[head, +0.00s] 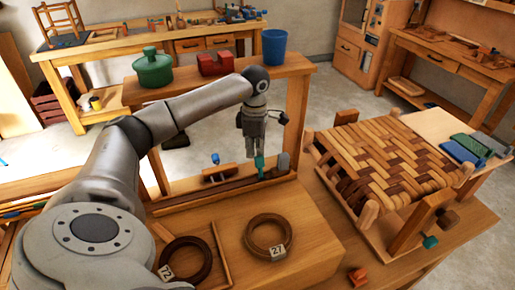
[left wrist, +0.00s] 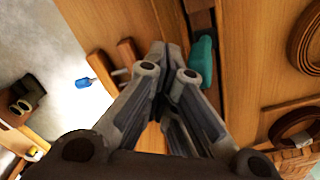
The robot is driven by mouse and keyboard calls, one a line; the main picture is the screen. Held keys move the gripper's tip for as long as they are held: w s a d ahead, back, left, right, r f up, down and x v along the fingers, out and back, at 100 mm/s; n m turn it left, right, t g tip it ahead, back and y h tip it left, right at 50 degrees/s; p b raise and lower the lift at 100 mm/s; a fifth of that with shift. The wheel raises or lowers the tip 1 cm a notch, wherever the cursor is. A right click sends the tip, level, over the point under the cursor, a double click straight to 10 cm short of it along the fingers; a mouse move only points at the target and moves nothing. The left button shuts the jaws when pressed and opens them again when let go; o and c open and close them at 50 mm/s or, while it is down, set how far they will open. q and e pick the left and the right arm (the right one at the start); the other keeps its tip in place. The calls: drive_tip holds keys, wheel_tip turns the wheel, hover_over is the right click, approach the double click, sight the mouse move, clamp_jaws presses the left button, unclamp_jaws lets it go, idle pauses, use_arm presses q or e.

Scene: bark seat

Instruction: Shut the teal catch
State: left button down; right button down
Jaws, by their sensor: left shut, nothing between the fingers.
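The teal catch (head: 260,167) stands at the dark rail along the front of the wooden stand in the head view. It also shows as a rounded teal piece (left wrist: 201,62) in the left wrist view. My left gripper (head: 253,153) points down right beside it, shut and empty. In the left wrist view its fingertips (left wrist: 170,58) meet just left of the teal piece; I cannot tell whether they touch it. The gripper hides part of the catch in the head view. My right gripper is not in view.
A blue-tipped peg and wooden block (head: 216,172) lie left of the catch. Bark coils (head: 270,237) lie on the bench in front. A woven seat (head: 385,160) stands at right, with another teal piece (head: 430,242) below it. A green pot (head: 153,70) and blue bucket (head: 274,47) are behind.

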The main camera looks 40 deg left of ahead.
sight(259, 156)
use_arm(q)
drive_tip(key=shift+s+d, duration=0.4)
drive_tip(key=shift+d, duration=0.35)
drive_tip(key=shift+s+d, duration=0.35)
drive_tip(key=shift+d, duration=0.35)
wheel_tip(259, 156, up, 8)
drive_tip(key=a+p, duration=0.1)
drive_tip(key=p, duration=0.4)
drive_tip(key=shift+w+a+p, duration=0.15)
drive_tip(key=shift+w+p, duration=0.2)
drive_tip(key=shift+p, duration=0.05)
